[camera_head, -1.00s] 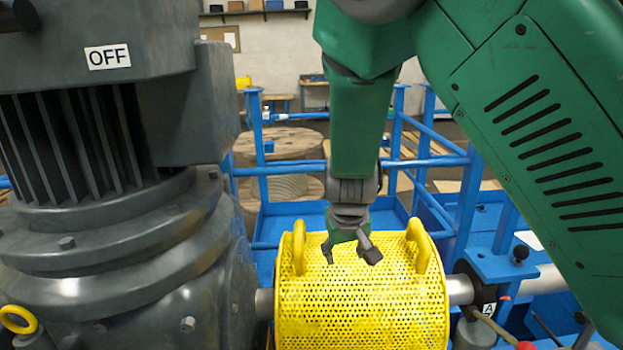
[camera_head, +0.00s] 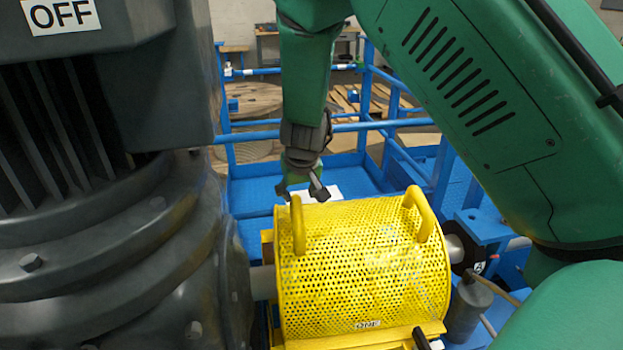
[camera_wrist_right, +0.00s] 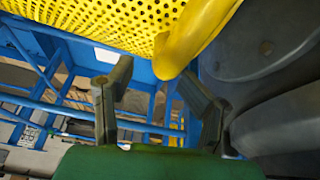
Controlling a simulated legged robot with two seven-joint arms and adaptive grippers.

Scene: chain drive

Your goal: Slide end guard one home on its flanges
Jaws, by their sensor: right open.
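The end guard (camera_head: 365,265) is a yellow perforated curved cover with two yellow loop handles and a small label low on its front. It sits around the shaft beside the grey motor housing. My right gripper (camera_head: 302,192) is open and empty, just behind and above the guard's left handle (camera_head: 298,225). In the right wrist view the open fingers (camera_wrist_right: 150,95) point toward the yellow handle (camera_wrist_right: 195,35), which lies beyond and between them; I cannot tell whether they touch. The guard's lower flanges are partly visible at the bottom. My left gripper does not show.
The large grey motor housing (camera_head: 110,240) with an OFF sign fills the left side. A shaft bearing block (camera_head: 485,240) stands right of the guard. Blue railings (camera_head: 300,128) enclose the platform behind. My green right arm covers the right side.

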